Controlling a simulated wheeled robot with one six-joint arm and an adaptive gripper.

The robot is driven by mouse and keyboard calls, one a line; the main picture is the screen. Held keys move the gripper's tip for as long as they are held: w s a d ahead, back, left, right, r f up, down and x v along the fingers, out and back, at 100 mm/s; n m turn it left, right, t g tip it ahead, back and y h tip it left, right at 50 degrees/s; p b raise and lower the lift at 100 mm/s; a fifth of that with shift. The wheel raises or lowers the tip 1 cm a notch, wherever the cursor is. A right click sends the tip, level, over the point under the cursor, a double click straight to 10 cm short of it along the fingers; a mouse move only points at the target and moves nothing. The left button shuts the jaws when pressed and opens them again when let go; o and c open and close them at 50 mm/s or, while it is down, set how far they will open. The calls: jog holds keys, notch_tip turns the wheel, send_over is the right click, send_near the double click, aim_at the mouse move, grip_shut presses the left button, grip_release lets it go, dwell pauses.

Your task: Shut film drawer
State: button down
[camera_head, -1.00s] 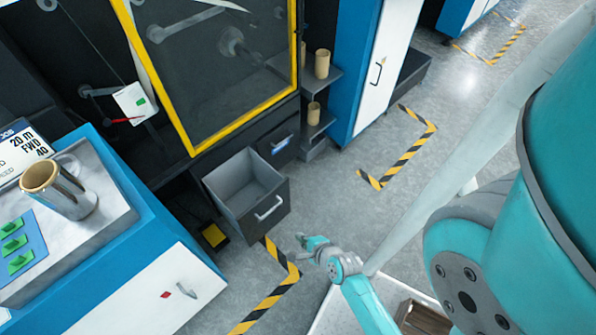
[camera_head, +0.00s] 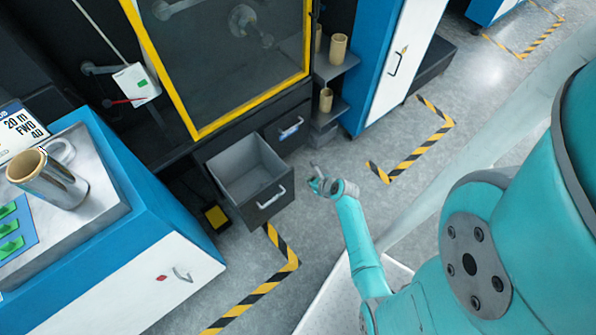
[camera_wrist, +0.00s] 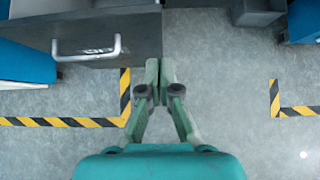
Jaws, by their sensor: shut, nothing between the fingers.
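The film drawer (camera_head: 245,174) is a grey, open-topped drawer pulled out of the dark machine, empty inside as far as I see. Its dark front carries a silver handle (camera_head: 271,197). In the wrist view the drawer front (camera_wrist: 135,48) and handle (camera_wrist: 87,50) show at upper left. My gripper (camera_head: 316,178) is to the right of the drawer front, apart from the handle. In the wrist view my gripper (camera_wrist: 160,64) has its fingertips together with nothing between them, by the right end of the drawer front. Whether they touch it I cannot tell.
A closed drawer (camera_head: 288,130) sits right of the open one. Shelves with cardboard cores (camera_head: 326,100) and a blue-white cabinet (camera_head: 395,60) stand beyond. A control console (camera_head: 110,230) with a metal mug (camera_head: 50,180) is at left. Striped tape (camera_head: 410,150) marks clear floor at right.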

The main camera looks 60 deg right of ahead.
aim_at(293, 170)
jog(key=w+f, duration=0.1)
jog(key=w, duration=0.1)
jog(key=w+d+f, duration=0.1)
jog(key=w, duration=0.1)
jog(key=w+f, duration=0.1)
jog(key=w, duration=0.1)
jog(key=shift+d, duration=0.3)
jog(key=shift+w+d, duration=0.1)
jog(key=shift+w, duration=0.25)
